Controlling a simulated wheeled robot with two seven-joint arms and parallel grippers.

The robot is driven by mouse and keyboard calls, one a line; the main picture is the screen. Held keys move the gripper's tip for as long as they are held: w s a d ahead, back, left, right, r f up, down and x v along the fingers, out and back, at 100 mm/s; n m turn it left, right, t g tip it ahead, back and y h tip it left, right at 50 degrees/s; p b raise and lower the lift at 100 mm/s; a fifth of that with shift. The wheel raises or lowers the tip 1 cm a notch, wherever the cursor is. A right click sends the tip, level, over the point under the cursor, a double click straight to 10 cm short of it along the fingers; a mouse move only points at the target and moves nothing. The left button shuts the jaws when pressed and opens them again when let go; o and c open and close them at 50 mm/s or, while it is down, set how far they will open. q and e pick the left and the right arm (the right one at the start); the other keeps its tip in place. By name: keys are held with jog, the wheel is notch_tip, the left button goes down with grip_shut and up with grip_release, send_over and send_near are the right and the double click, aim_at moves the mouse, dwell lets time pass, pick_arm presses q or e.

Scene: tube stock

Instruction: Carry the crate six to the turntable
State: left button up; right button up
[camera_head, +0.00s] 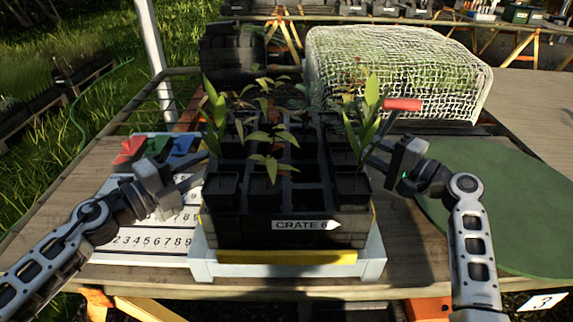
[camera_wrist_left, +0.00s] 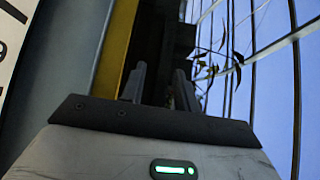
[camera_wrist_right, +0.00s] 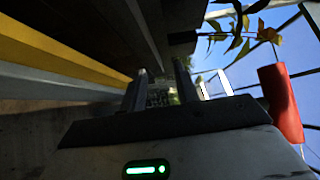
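Crate six (camera_head: 235,229) is a black crate labelled "CRATE 6". It stands upright in the middle of the table on a white and yellow stand (camera_head: 372,262), holding several potted seedlings. The turntable (camera_head: 500,205) is a flat green disc to the right. My left gripper (camera_head: 204,170) is at the crate's left side, its fingers apart. In the left wrist view its fingers (camera_wrist_left: 158,82) point along the dark crate side. My right gripper (camera_head: 372,160) is at the crate's right side. In the right wrist view its fingers (camera_wrist_right: 160,88) are also apart. Contact with the crate is unclear.
A numbered white board (camera_head: 140,240) with coloured pieces lies left of the crate. A netted bale (camera_head: 395,75) stands behind. The turntable's visible top is bare.

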pick_arm(q)
jog(key=shift+w+d, duration=0.25)
pick_arm(e)
jog(key=shift+w+a, duration=0.2)
jog(key=shift+a, duration=0.05)
pick_arm(q)
grip_shut()
pick_arm(e)
grip_shut()
jog(key=shift+d, duration=0.1)
dwell(0.7)
pick_arm(q)
jog(key=shift+r, duration=0.3)
pick_arm(e)
jog(key=shift+r, duration=0.3)
